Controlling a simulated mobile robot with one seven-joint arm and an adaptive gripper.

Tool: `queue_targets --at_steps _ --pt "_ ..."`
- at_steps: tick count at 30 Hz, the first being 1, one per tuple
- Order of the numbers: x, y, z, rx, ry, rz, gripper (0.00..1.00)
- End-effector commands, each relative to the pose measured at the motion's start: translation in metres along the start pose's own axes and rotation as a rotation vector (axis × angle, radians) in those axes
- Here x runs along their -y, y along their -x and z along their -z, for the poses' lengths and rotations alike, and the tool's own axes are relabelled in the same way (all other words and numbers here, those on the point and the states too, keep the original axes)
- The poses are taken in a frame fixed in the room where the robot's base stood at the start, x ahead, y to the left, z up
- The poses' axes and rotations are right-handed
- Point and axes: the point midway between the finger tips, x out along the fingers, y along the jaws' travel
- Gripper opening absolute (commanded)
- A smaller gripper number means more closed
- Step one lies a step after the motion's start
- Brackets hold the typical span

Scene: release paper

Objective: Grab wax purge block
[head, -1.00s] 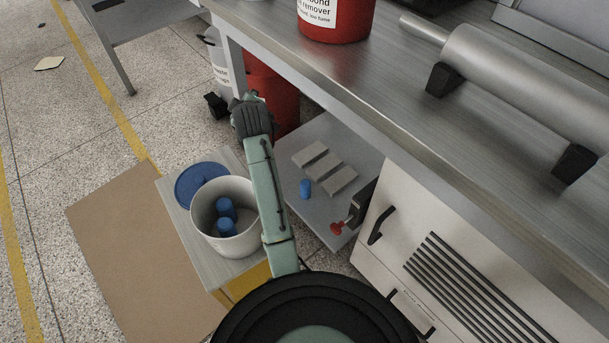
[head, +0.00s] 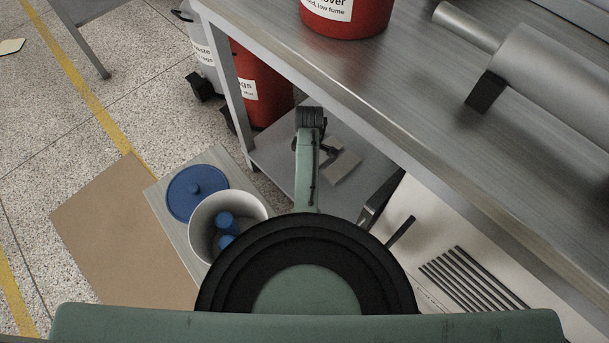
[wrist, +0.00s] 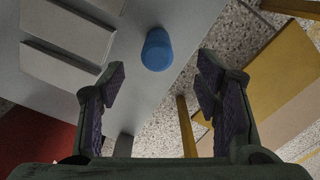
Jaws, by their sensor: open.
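Pale grey blocks lie on the low grey shelf (head: 276,168) under the bench, partly hidden by my arm in the head view; one block (head: 342,166) shows there. In the wrist view, grey blocks (wrist: 68,30) lie side by side at the upper left. A blue cylinder (wrist: 157,50) stands on the shelf near its edge, beyond and between my fingertips; my arm hides it in the head view. I cannot tell which of these is the wax purge block. My gripper (wrist: 160,82) is open and empty above the shelf; it also shows in the head view (head: 311,115).
A white bucket (head: 199,225) holding blue cylinders (head: 226,222) stands left of my arm, beside a blue lid (head: 197,190). The bench (head: 400,125) overhangs the shelf. A red bin (head: 262,85) stands behind. A white cabinet (head: 430,235) is at the right.

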Motion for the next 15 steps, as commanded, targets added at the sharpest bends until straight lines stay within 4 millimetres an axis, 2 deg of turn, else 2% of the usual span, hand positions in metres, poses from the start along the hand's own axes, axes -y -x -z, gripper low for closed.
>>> queue_targets --at_steps 3,11,15 --pt "0.000 -0.020 0.000 0.001 0.000 0.002 0.58" --pt "-0.001 -0.042 0.002 0.000 0.001 0.000 0.58" --pt "-0.004 -0.063 0.006 0.000 0.001 0.000 0.58"
